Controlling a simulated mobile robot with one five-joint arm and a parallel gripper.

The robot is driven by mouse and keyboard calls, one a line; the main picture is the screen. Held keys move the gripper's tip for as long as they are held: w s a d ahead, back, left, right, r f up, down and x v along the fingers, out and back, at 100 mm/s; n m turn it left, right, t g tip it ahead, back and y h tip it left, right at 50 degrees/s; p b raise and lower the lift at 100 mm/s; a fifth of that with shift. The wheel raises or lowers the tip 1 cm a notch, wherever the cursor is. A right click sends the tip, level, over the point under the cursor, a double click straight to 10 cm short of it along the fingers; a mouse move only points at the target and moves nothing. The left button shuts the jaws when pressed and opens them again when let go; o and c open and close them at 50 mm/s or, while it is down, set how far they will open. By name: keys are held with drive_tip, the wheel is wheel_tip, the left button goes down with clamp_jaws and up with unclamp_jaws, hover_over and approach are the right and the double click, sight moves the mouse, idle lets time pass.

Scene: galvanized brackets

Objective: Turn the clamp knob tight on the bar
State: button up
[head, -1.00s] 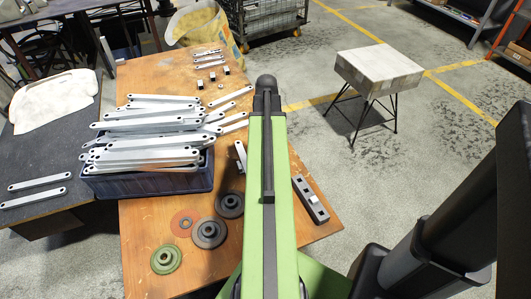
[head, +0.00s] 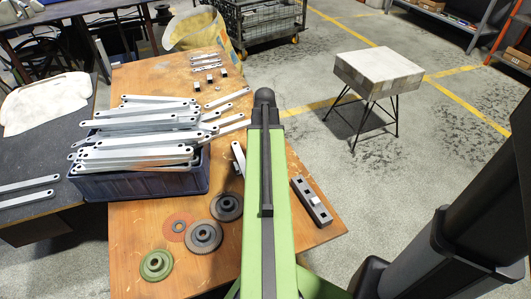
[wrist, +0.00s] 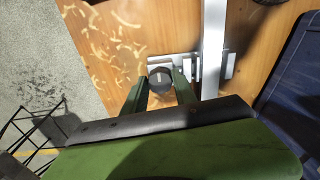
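In the wrist view, the round dark clamp knob (wrist: 160,78) shows end-on between the two green fingers of my gripper (wrist: 161,88). The fingers stand apart on either side of it; whether they touch it is hard to tell. Beside the knob is the pale metal clamp body (wrist: 184,64). A long pale bar (wrist: 213,40) runs past it, its lower end hidden behind my gripper. In the head view, my green arm hides the gripper and knob; a short piece of a pale bar (head: 237,157) shows at the arm's left edge.
A blue bin (head: 140,186) heaped with galvanized brackets stands left on the wooden table (head: 130,235); its wall shows at right in the wrist view (wrist: 295,95). Several discs (head: 203,236) lie in front. A dark block fixture (head: 312,202) lies right of my arm. A stool (head: 378,70) stands beyond.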

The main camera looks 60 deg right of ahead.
clamp_jaws()
drive_tip(key=m, duration=1.8)
drive_tip(key=o, duration=0.8)
unclamp_jaws()
